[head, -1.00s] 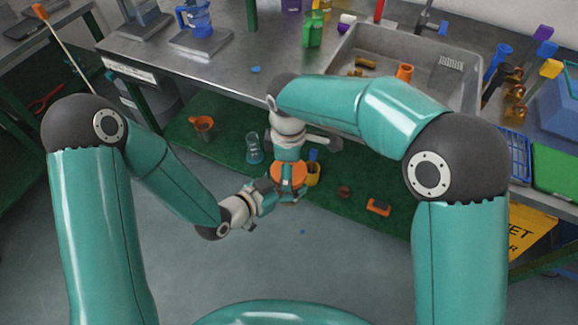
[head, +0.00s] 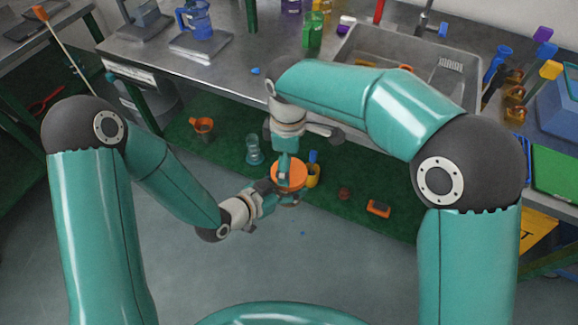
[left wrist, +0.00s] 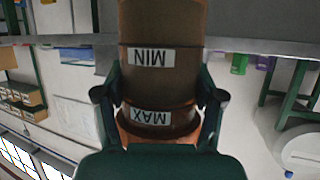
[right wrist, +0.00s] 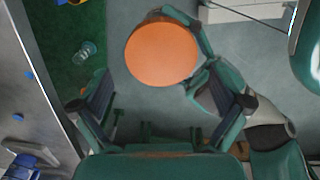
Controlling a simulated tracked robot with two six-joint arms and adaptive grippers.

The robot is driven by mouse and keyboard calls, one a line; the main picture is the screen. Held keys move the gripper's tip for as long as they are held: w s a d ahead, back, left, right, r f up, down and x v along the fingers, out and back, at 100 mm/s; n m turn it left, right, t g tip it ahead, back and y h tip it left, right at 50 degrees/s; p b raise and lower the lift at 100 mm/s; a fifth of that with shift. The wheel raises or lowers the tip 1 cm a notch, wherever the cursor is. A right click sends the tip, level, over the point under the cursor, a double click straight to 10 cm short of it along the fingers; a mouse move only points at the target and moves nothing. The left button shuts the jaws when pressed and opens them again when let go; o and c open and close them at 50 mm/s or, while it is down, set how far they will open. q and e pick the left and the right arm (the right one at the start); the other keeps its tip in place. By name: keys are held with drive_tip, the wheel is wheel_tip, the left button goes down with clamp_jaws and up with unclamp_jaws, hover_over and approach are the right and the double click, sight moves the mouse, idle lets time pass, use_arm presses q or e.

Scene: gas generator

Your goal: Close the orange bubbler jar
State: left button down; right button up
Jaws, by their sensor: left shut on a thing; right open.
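The bubbler jar (left wrist: 155,88) is brown with MIN and MAX labels and appears upside down in the left wrist view. My left gripper (head: 270,192) is shut around it near its orange-rimmed end (left wrist: 125,135). A round orange lid (head: 289,173) covers the jar's top in the head view. The right wrist view also shows this lid (right wrist: 161,54) from above, with my left gripper's fingers beside it. How tightly it sits cannot be told. My right gripper (head: 287,157) is open and empty above the lid.
On the green mat (head: 225,155) stand an orange jug (head: 203,126), a clear flask (head: 254,149) and a yellow cup (head: 313,177) close behind the jar. An orange item (head: 379,208) lies to the right. The metal bench with the sink (head: 400,85) is beyond. The near floor is clear.

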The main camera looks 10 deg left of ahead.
wheel_tip(320, 180, up, 8)
drive_tip(key=shift+r, duration=0.2)
idle(0.5)
drive_tip(key=s+d+f+m+y, duration=0.15)
drive_tip(key=d+f+m, duration=0.3)
drive_tip(key=f, duration=0.65)
drive_tip(key=d+f+m+y, duration=0.2)
drive_tip(key=d+f+m, duration=0.3)
drive_tip(key=f, duration=0.6)
drive_tip(key=s+d+f+m, duration=0.3)
drive_tip(key=s+f, duration=0.3)
drive_tip(key=s, duration=0.2)
drive_tip(key=s+d+f+m, duration=0.4)
drive_tip(key=s+f+m, duration=0.2)
drive_tip(key=s+f, duration=0.1)
drive_tip(key=shift+s+f+t, duration=0.2)
drive_tip(key=shift+s+t, duration=0.1)
drive_tip(key=shift+s, duration=0.45)
